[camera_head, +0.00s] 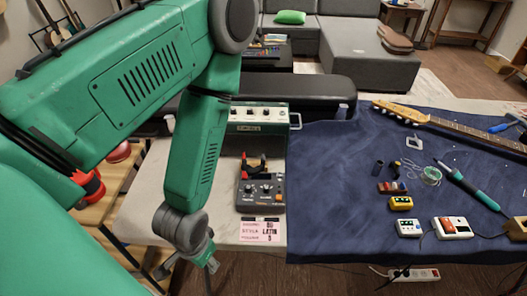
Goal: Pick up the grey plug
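I cannot clearly make out a grey plug in the head view. A white power strip (425,274) with a red part hangs low below the table's front edge, with a dark cable beside it. My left arm comes in from the left and reaches down in front of the table's left end. My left gripper (208,262) is small and partly hidden by its own wrist at the table's front left edge. Whether its fingers are open or hold anything cannot be seen. My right gripper is not in view.
A dark effects box (261,193) and a green amplifier (258,119) stand on the pale tabletop. The blue cloth (330,190) carries a guitar neck (465,131), small pedals (452,227), a wire coil (430,176) and a teal-handled tool (470,188). The cloth's left part is clear.

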